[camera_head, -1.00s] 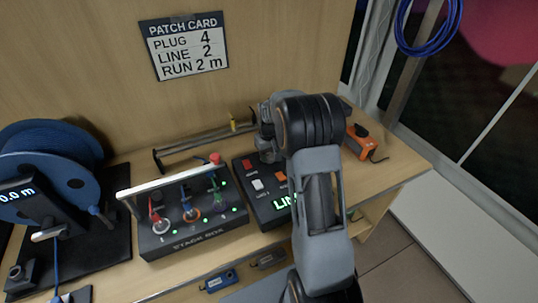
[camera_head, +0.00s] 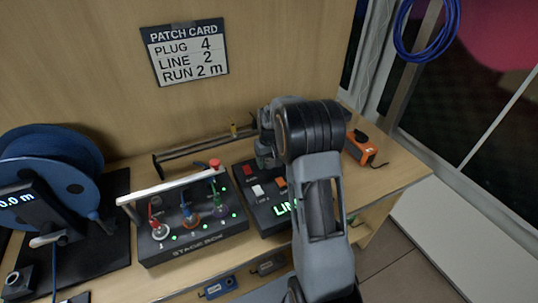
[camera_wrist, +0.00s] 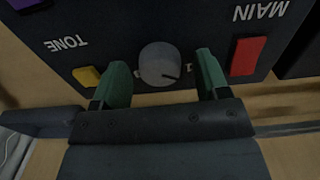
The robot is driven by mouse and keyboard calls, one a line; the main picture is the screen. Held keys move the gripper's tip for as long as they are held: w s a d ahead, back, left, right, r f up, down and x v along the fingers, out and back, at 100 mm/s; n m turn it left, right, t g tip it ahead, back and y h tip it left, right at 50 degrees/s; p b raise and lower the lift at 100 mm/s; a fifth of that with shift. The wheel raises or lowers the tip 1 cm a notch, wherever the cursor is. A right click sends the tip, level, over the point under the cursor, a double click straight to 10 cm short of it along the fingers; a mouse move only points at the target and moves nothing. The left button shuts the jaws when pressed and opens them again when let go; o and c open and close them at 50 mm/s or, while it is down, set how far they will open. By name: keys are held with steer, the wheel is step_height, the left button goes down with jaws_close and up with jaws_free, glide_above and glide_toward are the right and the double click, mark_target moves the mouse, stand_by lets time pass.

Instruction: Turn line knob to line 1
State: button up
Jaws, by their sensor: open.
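The grey round knob (camera_wrist: 160,64) is on the black control box (camera_head: 268,215), between the TONE and MAIN labels, which read upside down in the wrist view. Its dark pointer mark points to the lower right there. My gripper (camera_wrist: 163,70) is open, with one green fingertip on each side of the knob. Whether the fingers touch it cannot be told. In the head view my gripper (camera_head: 266,150) is over the back of the control box, and the knob is hidden by my arm. The box's lit green display starts with "LI"; the rest is covered.
A red button (camera_wrist: 247,56) and a yellow button (camera_wrist: 87,76) flank the knob. The stage box (camera_head: 190,240) with plugged cables and a pale bar stands left. A blue cable reel (camera_head: 45,175) is farther left; an orange device (camera_head: 360,150) lies right. The patch card (camera_head: 185,52) reads line 2.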

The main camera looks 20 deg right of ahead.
mark_target(269, 161)
step_height(269, 161, up, 14)
steer(key=shift+f, duration=0.15)
stand_by(0.3)
stand_by(0.4)
